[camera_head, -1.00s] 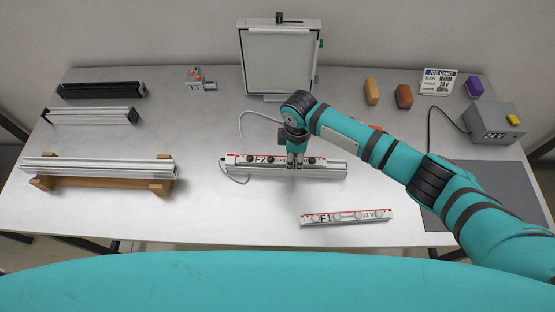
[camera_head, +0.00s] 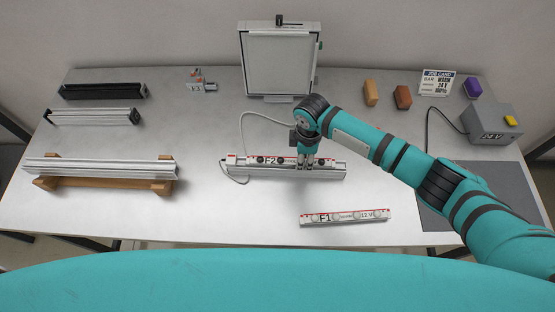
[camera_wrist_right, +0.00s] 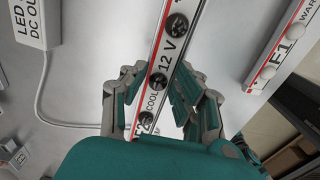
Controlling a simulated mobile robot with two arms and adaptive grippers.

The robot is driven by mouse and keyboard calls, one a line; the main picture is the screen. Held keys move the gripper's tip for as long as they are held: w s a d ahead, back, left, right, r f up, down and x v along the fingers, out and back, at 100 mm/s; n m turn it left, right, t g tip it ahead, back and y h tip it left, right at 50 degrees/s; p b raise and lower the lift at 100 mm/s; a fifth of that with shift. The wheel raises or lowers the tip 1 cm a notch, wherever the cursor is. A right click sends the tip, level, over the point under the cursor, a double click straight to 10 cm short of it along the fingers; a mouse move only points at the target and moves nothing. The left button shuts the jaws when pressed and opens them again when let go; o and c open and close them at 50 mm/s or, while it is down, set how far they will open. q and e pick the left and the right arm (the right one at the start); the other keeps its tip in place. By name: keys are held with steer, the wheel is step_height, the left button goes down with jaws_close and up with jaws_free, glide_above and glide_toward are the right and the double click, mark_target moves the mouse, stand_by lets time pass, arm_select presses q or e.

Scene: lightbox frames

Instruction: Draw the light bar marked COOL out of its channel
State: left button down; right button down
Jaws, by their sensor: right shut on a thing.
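The COOL light bar (camera_head: 272,160), marked F2 and 12 V with a red stripe and dark round knobs, lies in a pale channel (camera_head: 322,175) at mid-table. The bar's COOL and 12 V marks (camera_wrist_right: 172,35) show in the right wrist view. My right gripper (camera_head: 307,164) is shut on the bar, right of its F2 mark. In the right wrist view its fingers (camera_wrist_right: 156,97) stand on both sides of the bar near COOL. The fingers hide part of the bar. My left gripper is not in view.
A second bar, F1 (camera_head: 345,217), lies in front, to the right. A white LED DC OUT box (camera_wrist_right: 30,20) with a cable shows in the right wrist view. A rail on a wooden rack (camera_head: 100,170) is at left. An upright panel (camera_head: 280,60) stands behind.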

mark_target(315, 160)
steer(key=shift+d+p, duration=0.55)
steer(key=shift+d, duration=0.9)
steer(key=shift+d, duration=0.15)
steer(key=shift+r+p, duration=0.3)
steer(key=shift+r, duration=1.7)
